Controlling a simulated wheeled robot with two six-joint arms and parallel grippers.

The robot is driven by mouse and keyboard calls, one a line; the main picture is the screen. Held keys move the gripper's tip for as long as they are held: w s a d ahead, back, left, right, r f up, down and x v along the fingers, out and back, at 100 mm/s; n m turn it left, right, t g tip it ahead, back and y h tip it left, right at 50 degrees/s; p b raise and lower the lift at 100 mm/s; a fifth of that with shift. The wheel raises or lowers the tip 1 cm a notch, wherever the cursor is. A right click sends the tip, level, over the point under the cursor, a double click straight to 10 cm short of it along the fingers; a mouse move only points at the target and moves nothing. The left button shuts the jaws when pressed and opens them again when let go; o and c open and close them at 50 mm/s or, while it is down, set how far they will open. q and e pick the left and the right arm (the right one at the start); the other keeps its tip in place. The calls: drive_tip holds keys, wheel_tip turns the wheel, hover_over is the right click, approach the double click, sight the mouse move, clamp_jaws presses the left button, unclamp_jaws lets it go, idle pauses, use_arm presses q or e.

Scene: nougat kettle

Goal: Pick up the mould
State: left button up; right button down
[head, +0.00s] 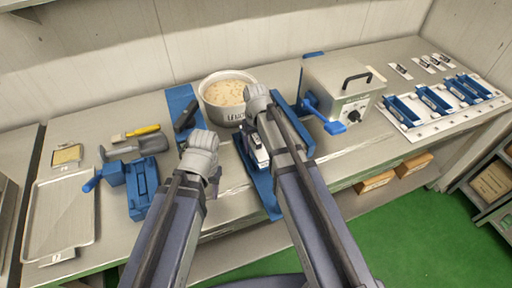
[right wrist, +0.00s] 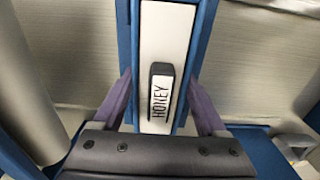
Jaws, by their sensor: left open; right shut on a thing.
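In the right wrist view, a long blue-sided mould (right wrist: 150,35) with a pale top lies between the two purple fingers of my right gripper (right wrist: 158,80). The gripper is shut on the mould's sides. In the head view, the pale top of the mould (head: 257,153) shows beside my right arm, over a blue base; the arm hides part of it. I cannot tell whether it is clear of the base. My left gripper (head: 213,180) is open and mostly hidden by its own arm.
A white pot of pale nougat (head: 228,92) stands behind my arms. A grey machine (head: 342,85) with blue parts stands to the right. Several blue troughs (head: 436,100) sit on a white board at far right. A metal tray (head: 62,215), spatulas and a blue holder (head: 142,185) lie left.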

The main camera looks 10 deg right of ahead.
idle(0.4)
use_arm(q)
wheel_tip(320, 180, up, 10)
drive_tip(key=p, duration=1)
use_arm(e)
wheel_tip(320, 180, up, 10)
drive_tip(key=shift+r, duration=0.1)
drive_tip(key=n, duration=1.8)
drive_tip(key=shift+s, duration=0.1)
drive_tip(key=s+d, duration=0.2)
drive_tip(key=s, duration=1)
drive_tip(key=shift+s+d, duration=0.15)
drive_tip(key=shift+d, duration=0.1)
